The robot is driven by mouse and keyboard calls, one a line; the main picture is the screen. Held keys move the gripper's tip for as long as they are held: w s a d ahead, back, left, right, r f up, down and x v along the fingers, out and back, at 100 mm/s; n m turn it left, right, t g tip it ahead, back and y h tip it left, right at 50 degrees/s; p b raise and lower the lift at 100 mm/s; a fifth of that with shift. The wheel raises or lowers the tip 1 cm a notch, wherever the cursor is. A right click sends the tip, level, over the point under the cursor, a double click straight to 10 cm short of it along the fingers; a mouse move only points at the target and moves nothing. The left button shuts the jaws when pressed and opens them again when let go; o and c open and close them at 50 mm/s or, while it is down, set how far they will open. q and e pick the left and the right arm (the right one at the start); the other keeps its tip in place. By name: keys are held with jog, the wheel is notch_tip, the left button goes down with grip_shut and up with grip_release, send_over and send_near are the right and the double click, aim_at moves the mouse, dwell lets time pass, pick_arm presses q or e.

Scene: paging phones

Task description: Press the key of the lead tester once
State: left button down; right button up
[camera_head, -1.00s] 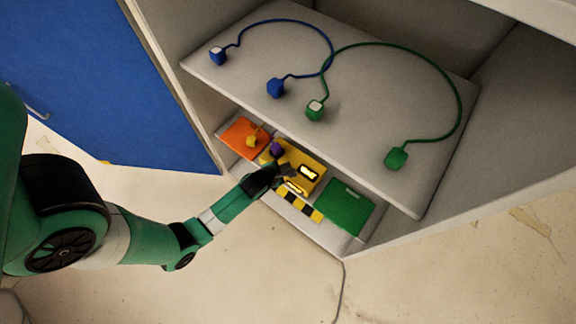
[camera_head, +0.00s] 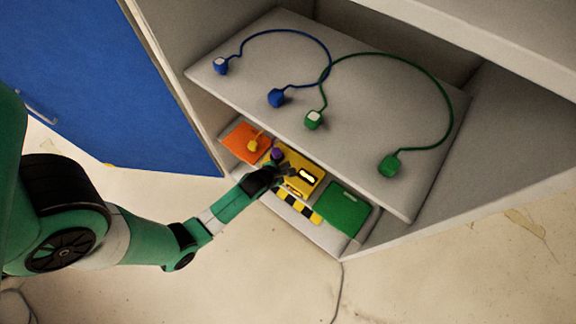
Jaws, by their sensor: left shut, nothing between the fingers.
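The lead tester looks to be the yellow box (camera_head: 309,169) on the lower shelf, with a lit pale bar on its top. My left gripper (camera_head: 286,170) is shut and empty, with its tips over or against the left part of the box. The tips cover part of the box, and I cannot make out the key or whether they touch it. A purple knob (camera_head: 277,154) shows at the box's far left corner. A blue lead (camera_head: 284,31) and a green lead (camera_head: 436,75) lie on the shelf above. My right gripper is not in view.
An orange pad (camera_head: 242,141) with a yellow plug (camera_head: 254,145) lies left of the box, and a green pad (camera_head: 343,209) lies right of it. A black-and-yellow strip (camera_head: 298,206) lies in front. The upper shelf (camera_head: 345,152) overhangs closely. A blue door (camera_head: 110,80) stands at left.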

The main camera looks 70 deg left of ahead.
pick_arm(q)
notch_tip(320, 180, up, 2)
jog(key=shift+r+p, duration=0.25)
jog(key=shift+p, duration=0.55)
